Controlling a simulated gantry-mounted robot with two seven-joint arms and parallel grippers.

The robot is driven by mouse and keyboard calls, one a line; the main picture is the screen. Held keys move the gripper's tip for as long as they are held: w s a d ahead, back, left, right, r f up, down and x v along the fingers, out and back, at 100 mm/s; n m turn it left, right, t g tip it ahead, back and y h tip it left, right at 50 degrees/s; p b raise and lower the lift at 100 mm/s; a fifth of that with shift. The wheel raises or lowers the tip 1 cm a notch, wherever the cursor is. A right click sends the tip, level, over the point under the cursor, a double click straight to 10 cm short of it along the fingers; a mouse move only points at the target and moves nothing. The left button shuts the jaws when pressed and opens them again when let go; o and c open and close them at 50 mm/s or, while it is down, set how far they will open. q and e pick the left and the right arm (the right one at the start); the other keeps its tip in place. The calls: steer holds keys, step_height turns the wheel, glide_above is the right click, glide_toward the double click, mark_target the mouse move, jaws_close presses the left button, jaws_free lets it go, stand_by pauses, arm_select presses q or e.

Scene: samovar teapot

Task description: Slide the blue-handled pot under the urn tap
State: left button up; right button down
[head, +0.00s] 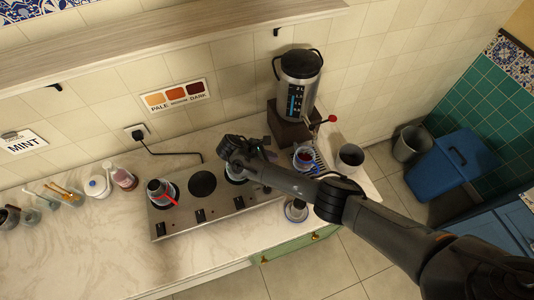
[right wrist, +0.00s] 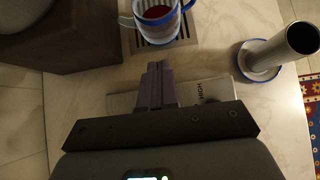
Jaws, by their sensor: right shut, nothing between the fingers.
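The blue-handled pot (head: 304,158), clear with blue trim and reddish liquid, stands upright at the slatted drip tray (head: 320,163) in front of the urn. It also shows at the top of the right wrist view (right wrist: 158,12), over the tray (right wrist: 155,42). The urn (head: 299,82) stands on a brown block (head: 287,126); its red-handled tap (head: 329,120) sticks out to the right. I cannot tell whether the pot is exactly below the spout. My right gripper (head: 268,152) is shut and empty; in the wrist view its fingers (right wrist: 157,72) point at the pot, apart from it.
A steel cup on a blue-rimmed saucer (right wrist: 261,71) stands right of my gripper in the wrist view. A dark cup (head: 350,157) stands right of the tray. The hotplate (head: 218,203) holds a red-handled pot (head: 160,190).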

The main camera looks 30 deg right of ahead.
mark_target(297, 157)
steer(key=x, duration=0.5)
steer(key=d+r+x, duration=0.1)
steer(key=x, duration=0.1)
steer(key=shift+s+d+f, duration=0.1)
steer(key=shift+d, duration=0.9)
arm_select(q)
steer(key=shift+w+r, duration=0.2)
arm_select(e)
steer(key=shift+s+d+f, duration=0.1)
steer(key=shift+d, duration=0.1)
arm_select(q)
steer(key=shift+r, duration=0.1)
